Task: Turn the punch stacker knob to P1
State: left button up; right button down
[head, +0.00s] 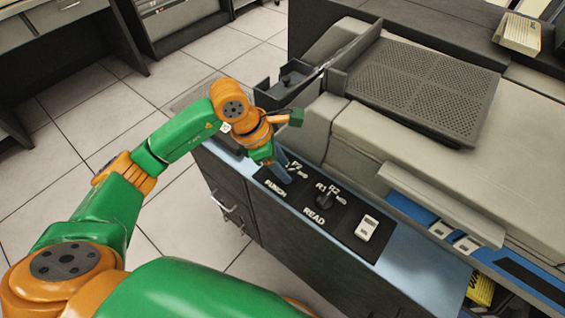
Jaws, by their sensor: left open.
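The black control panel (310,222) lies on the blue ledge at the front of the grey machine. Its left end has the white word PUNCH (275,188) and a P2 mark (297,167). My left gripper (277,170) is open and points down over this end of the panel, just above the word PUNCH. It covers the punch stacker knob and the P1 mark, so I cannot see the knob's setting or whether the fingers touch it. The dark READ knob (325,199) stands to the right, by the R1 and R2 marks. My right gripper is not in view.
A white rocker switch (367,227) sits at the panel's right end. A dark open tray (288,80) sticks out behind my left gripper. The grey perforated cover (420,85) is on top of the machine. Open tiled floor (185,75) lies to the left.

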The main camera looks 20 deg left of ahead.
pick_arm(q)
jog(key=shift+s, duration=0.1)
grip_shut()
jog(key=n+b, duration=0.1)
jog(key=n, duration=0.1)
jog(key=n+t+y+b, duration=0.1)
jog(key=n, duration=0.1)
jog(key=shift+s+d+n+t, duration=0.15)
jog(key=shift+n+t, duration=0.15)
jog(key=shift+n, duration=0.1)
jog(key=n, duration=0.2)
jog(key=n+y+b, duration=0.1)
jog(key=n, duration=0.1)
jog(key=n+t+y+b, duration=0.1)
jog(key=n, duration=0.1)
jog(key=shift+s+d, duration=0.1)
jog(key=shift+d, duration=0.15)
jog(key=n+y, duration=0.1)
jog(key=n, duration=0.2)
jog(key=shift+d+r, duration=0.1)
jog(key=shift+r, duration=0.05)
jog(key=n+y, duration=0.1)
jog(key=n, duration=0.1)
jog(key=shift+d+n+p, duration=0.1)
jog(key=shift+n+p, duration=0.2)
jog(key=shift+n+y+p, duration=0.3)
jog(key=shift+n+y, duration=0.1)
jog(key=shift+n, duration=0.3)
